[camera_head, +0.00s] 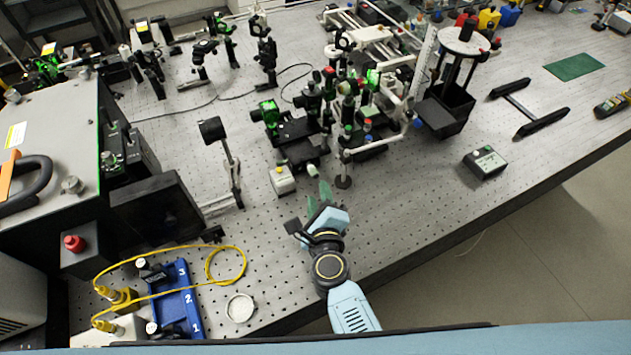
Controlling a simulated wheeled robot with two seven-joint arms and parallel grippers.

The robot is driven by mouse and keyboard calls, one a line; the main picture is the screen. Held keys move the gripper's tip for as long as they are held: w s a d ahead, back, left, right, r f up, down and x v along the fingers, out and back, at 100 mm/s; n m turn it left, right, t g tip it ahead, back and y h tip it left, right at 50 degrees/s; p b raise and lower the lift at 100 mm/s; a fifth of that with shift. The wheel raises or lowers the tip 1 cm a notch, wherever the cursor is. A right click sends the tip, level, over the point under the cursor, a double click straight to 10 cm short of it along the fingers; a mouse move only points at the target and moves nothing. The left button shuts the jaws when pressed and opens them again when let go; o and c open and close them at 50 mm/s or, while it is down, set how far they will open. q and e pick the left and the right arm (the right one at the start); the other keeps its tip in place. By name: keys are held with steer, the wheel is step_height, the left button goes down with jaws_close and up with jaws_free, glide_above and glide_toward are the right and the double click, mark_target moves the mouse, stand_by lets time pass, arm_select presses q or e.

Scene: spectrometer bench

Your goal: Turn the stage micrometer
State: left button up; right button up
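An optical stage assembly (298,135) with black blocks and green parts stands in the middle of the perforated bench. A small pale knob (312,170) shows at its front lower edge and looks like the micrometer, though it is too small to be sure. My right gripper (318,197) is just in front of this knob, low over the bench, with its greenish fingertips pointing toward the stage. The two fingertips look apart with nothing between them. A gap shows between them and the knob. My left gripper is not in view.
A small cream box (282,180) sits left of the knob, and a post foot (343,182) stands to its right. A black-headed post (222,150) stands further left. A blue numbered tray (178,302) with yellow cable is at front left. The bench right of my gripper is clear.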

mark_target(315, 177)
steer(key=b+x, duration=0.1)
steer(key=x, duration=0.5)
steer(key=shift+w+b, duration=0.15)
steer(key=shift+b, duration=0.2)
